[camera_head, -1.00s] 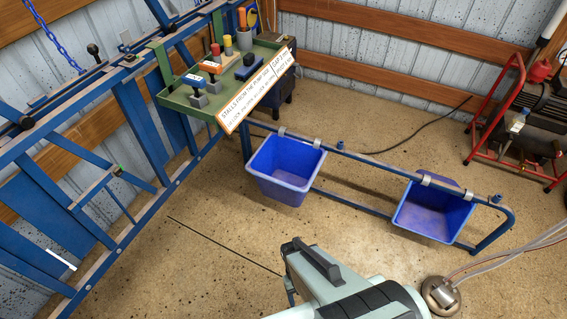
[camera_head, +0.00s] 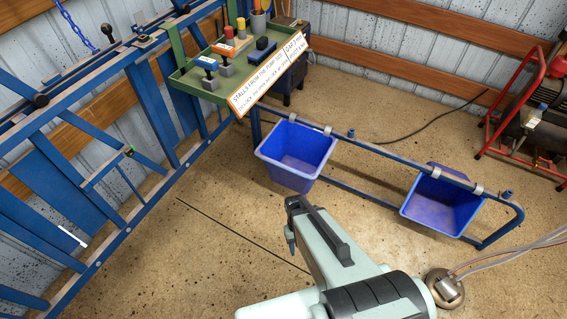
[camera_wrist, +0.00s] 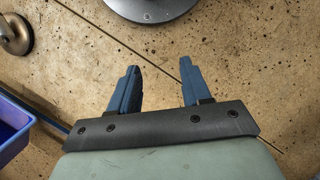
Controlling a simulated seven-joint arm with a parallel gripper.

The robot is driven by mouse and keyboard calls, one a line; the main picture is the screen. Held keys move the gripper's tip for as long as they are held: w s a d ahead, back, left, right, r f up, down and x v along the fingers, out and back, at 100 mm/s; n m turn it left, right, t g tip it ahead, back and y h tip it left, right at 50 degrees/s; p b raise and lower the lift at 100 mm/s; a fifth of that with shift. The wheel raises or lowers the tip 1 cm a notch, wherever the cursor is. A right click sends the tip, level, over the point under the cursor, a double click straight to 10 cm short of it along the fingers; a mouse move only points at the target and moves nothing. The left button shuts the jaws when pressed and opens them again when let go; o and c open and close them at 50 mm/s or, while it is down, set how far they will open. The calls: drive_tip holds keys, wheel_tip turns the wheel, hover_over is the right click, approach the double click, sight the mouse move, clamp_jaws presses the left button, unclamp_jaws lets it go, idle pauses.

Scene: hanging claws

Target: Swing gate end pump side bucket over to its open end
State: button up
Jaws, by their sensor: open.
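Two blue buckets hang from a low blue rail (camera_head: 385,168) by grey clips. The left bucket (camera_head: 296,152), at the end near the blue gate and the sign, hangs fairly level and looks empty. The right bucket (camera_head: 440,205) hangs tilted near the rail's rounded right end. My gripper (camera_head: 290,243) is in front of and below the left bucket in the head view, apart from it. In the wrist view my gripper (camera_wrist: 160,68) is open, with two blue fingers apart and only floor between them. A blue bucket (camera_wrist: 12,130) shows at that view's left edge.
A green tray (camera_head: 190,85) with levers and a white sign (camera_head: 270,78) stands beyond the left bucket. A blue gate (camera_head: 90,150) lines the left. A red-framed machine (camera_head: 530,110) stands at right. A metal fitting (camera_head: 445,288) with hoses sits on the floor.

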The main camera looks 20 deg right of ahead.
drive_tip(key=w+d+r+t, duration=0.2)
drive_tip(key=w+r, duration=0.2)
drive_tip(key=w, duration=0.8)
drive_tip(key=w+d+r+t, duration=0.1)
drive_tip(key=w+r, duration=0.3)
drive_tip(key=w, duration=0.9)
wheel_tip(320, 180, up, 5)
drive_tip(key=n+t, duration=0.2)
drive_tip(key=n, duration=0.8)
hover_over(283, 165)
wheel_tip(283, 165, down, 14)
drive_tip(key=shift+r, duration=0.1)
drive_tip(key=shift+c, duration=0.4)
clamp_jaws()
